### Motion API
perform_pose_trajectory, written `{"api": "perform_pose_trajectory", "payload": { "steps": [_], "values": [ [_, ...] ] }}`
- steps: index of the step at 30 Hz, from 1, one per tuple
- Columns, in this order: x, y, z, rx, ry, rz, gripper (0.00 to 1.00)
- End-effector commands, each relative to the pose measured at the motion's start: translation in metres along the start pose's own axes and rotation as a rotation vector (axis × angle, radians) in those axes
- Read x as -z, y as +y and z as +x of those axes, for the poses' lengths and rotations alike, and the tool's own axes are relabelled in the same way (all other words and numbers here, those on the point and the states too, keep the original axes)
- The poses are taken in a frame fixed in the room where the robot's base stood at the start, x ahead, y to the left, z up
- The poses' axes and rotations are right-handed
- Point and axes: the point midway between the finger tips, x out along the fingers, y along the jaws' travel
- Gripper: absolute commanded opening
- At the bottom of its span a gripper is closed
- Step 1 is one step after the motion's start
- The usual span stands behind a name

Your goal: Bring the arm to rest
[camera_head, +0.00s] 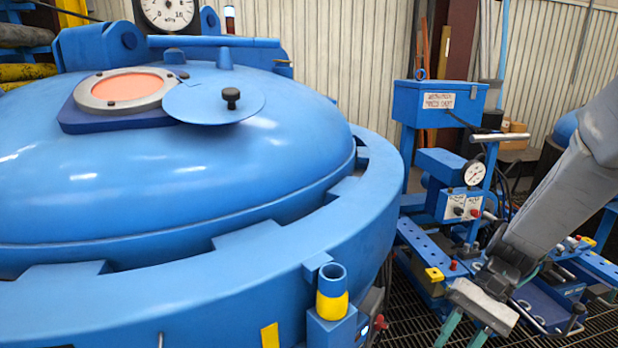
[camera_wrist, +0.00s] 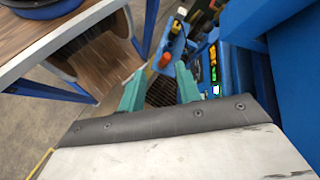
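My arm, covered in a grey sleeve, reaches down from the right edge of the head view. My gripper (camera_head: 462,336) is at the bottom, right of the furnace's blue rim, and its fingertips are cut off by the frame edge. In the wrist view my gripper (camera_wrist: 160,82) has its two teal fingers apart with nothing held between them. Dark floor grating shows through the gap.
The blue furnace (camera_head: 180,200) fills the left, with a blue and yellow tube (camera_head: 332,292) on its rim. A blue gauge unit (camera_head: 445,190) stands behind my arm. In the wrist view, a wood-topped table (camera_wrist: 50,45) is at left and blue equipment (camera_wrist: 285,60) at right.

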Motion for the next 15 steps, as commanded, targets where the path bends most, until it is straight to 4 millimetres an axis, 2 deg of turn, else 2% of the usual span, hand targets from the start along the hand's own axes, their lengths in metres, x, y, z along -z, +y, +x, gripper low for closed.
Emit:
{"api": "perform_pose_trajectory", "payload": {
  "steps": [1, 3, 15],
  "values": [
    [-0.015, 0.000, -0.006, -0.050, 0.038, -0.024, 0.34],
    [-0.033, 0.003, -0.011, -0.117, 0.085, -0.049, 0.34],
    [-0.122, 0.021, -0.037, -0.426, 0.401, -0.214, 0.34]
  ]
}}
